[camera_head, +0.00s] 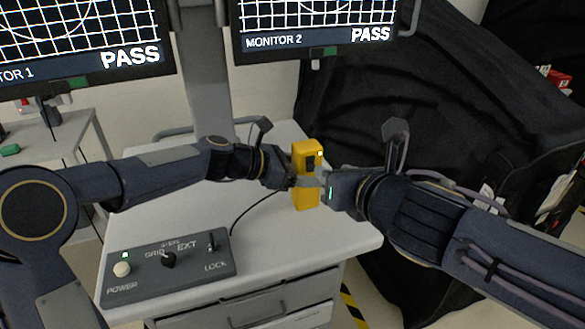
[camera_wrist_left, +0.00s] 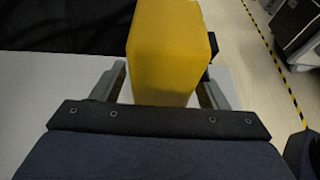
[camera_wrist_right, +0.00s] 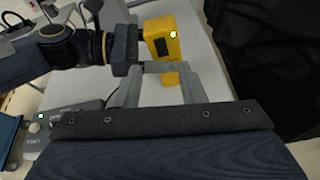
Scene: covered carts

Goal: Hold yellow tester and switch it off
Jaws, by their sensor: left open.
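The switch is too small to make out.
A grey control box (camera_head: 168,266) with knobs lies at the cart's front left, a black cable near it. The cart top (camera_head: 270,235) is clear in front of the tester. Two monitors (camera_head: 310,30) reading PASS hang behind. Black draped covers (camera_head: 385,85) stand at the right.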

